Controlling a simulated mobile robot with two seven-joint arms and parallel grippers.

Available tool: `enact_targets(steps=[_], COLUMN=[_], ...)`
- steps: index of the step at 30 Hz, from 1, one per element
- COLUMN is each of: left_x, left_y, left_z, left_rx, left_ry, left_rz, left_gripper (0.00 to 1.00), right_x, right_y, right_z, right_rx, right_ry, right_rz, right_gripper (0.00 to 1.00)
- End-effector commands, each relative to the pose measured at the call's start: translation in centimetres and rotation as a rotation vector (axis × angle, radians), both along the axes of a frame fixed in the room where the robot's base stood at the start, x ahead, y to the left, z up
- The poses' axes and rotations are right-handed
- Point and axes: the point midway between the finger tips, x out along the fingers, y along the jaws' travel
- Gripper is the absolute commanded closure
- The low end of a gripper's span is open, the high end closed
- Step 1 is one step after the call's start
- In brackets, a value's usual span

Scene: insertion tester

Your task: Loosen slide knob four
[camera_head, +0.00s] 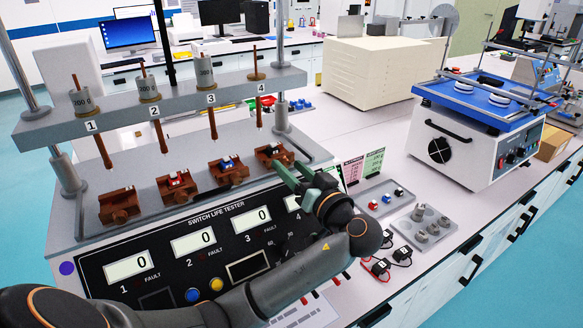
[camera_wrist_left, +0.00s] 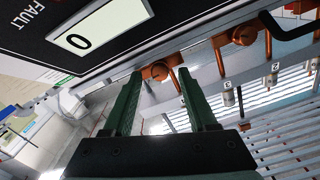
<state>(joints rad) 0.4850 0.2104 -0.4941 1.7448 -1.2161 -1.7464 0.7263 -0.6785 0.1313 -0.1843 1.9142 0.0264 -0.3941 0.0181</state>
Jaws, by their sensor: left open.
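The slide four holder (camera_head: 268,153) is a brown block on the tester's sloped top, below the plunger labelled 4 (camera_head: 260,92). In the head view my left gripper (camera_head: 283,172) is at its front right side, and its green fingers partly cover that area. In the left wrist view the gripper (camera_wrist_left: 162,76) is open, with one finger on each side of a copper-coloured round knob (camera_wrist_left: 158,72), apparently that of slide four. The knob lies near the fingertips; I cannot tell whether they touch it. My right gripper is not in view.
The slide three holder (camera_head: 229,171) stands just left of slide four, with its knob (camera_wrist_left: 243,36) beside the fingers. The tester's front panel (camera_head: 190,262) lies under my arm. Right of it are a small tray (camera_head: 380,199) and a blue-topped machine (camera_head: 476,130).

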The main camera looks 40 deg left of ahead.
Motion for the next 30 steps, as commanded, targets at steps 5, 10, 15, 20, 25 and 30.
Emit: enact_targets(steps=[5, 10, 15, 20, 25, 30], left_x=[0.00, 0.01, 0.01, 0.00, 0.01, 0.03], left_y=[0.00, 0.01, 0.01, 0.02, 0.02, -0.02], left_z=[-0.02, -0.02, -0.01, -0.01, 0.00, -0.29], left_rx=[0.000, 0.000, 0.000, 0.000, 0.000, -0.008], left_ry=[0.000, 0.001, 0.001, 0.001, 0.001, -0.017], left_rz=[0.000, 0.000, 0.000, 0.000, 0.000, -0.001], left_gripper=[0.52, 0.71, 0.90, 1.00, 1.00, 1.00], right_x=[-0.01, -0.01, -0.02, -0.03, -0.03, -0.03], right_y=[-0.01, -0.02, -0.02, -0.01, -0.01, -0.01], right_z=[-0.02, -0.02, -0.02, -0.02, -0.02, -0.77], right_rx=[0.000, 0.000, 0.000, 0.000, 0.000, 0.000], right_ry=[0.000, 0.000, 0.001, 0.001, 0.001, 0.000], right_rz=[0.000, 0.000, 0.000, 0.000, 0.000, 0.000], right_gripper=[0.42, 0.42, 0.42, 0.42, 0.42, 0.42])
